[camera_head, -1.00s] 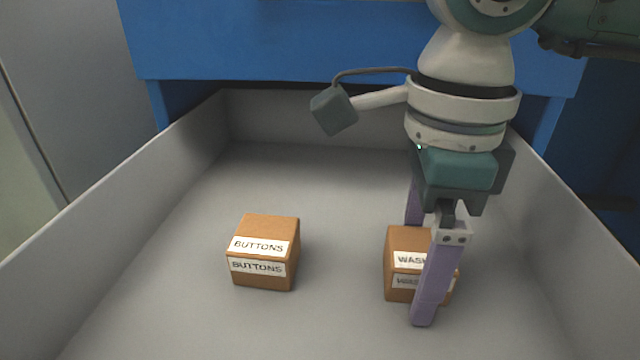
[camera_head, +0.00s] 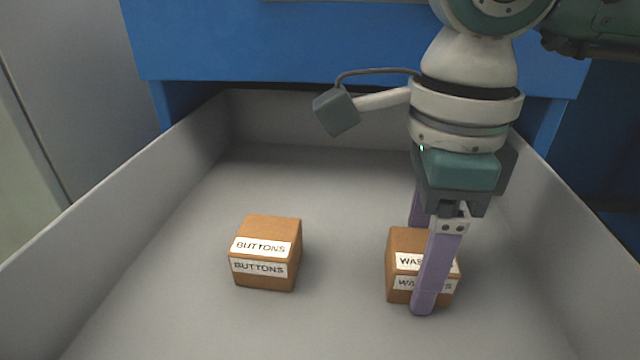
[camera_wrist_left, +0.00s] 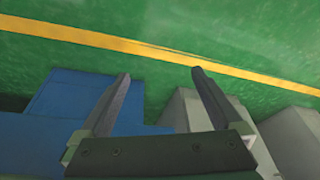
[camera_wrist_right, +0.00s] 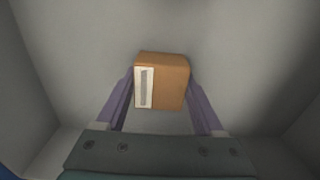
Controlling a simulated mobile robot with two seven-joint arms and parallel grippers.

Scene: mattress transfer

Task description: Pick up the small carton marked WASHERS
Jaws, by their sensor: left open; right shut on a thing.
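The small brown WASHERS carton (camera_head: 402,282) sits on the floor of the grey bin, right of centre. My right gripper (camera_head: 421,268) is shut on it from above, with one purple finger across the front label and the other behind. In the right wrist view the carton (camera_wrist_right: 168,82) lies between both fingers (camera_wrist_right: 160,90), its white label at the left. My left gripper (camera_wrist_left: 162,75) is open and empty, over a green floor with a yellow line, away from the carton.
A brown BUTTONS carton (camera_head: 266,252) stands to the left in the same bin, apart from the gripper. The grey bin's walls (camera_head: 90,225) rise around both cartons. A blue structure (camera_head: 280,45) is behind. The bin floor between the cartons is clear.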

